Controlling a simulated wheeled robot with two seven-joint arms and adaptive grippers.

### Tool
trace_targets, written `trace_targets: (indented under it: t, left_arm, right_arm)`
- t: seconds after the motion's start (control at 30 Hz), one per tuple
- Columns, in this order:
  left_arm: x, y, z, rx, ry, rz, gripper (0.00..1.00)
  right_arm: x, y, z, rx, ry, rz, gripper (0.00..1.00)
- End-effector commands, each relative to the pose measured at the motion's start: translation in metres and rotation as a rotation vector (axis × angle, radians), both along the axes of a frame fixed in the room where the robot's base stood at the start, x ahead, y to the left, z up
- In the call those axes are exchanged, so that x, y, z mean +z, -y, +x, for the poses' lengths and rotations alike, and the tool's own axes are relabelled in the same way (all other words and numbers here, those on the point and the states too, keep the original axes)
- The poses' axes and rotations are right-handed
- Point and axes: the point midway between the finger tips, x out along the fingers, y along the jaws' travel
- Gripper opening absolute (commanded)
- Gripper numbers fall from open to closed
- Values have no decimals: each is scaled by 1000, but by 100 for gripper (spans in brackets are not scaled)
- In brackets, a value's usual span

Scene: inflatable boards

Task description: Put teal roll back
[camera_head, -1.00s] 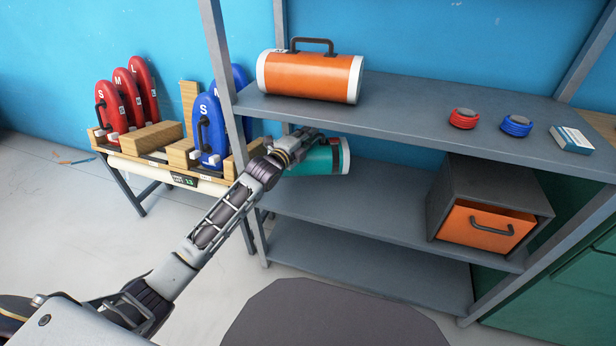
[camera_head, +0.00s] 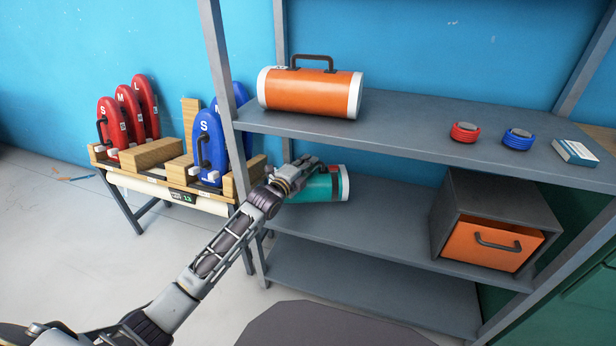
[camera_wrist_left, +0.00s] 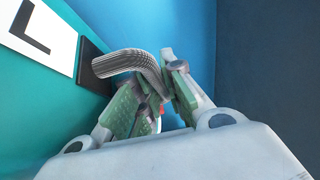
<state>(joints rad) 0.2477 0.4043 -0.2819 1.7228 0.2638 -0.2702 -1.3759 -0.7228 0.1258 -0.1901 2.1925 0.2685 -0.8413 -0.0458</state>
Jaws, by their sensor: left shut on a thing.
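The teal roll (camera_head: 322,187) has a white end band and lies on its side at the left part of the middle shelf (camera_head: 365,215). In the left wrist view the roll (camera_wrist_left: 40,90) fills the left side, with a white "L" label and a dark ribbed handle (camera_wrist_left: 130,62). My left gripper (camera_head: 312,165) is at the roll's upper left side. In the left wrist view its fingers (camera_wrist_left: 155,95) are closed on the handle. I cannot tell whether the roll touches the shelf. My right gripper is not in view.
A grey drawer box (camera_head: 490,220) sits right on the middle shelf. The shelf's left post is close to my arm.

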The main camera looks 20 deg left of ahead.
Motion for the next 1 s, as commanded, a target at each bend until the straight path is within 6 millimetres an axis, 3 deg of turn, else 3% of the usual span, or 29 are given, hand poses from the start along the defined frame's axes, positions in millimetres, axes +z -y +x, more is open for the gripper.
trace_targets:
  t: [0.5, 1.0]
  left_arm:
    - [-43, 0, 0, 0, 3, -1, 0]
    - [-47, 0, 0, 1, 4, -1, 0]
  right_arm:
    - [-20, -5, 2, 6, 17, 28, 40]
    - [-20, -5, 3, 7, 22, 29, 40]
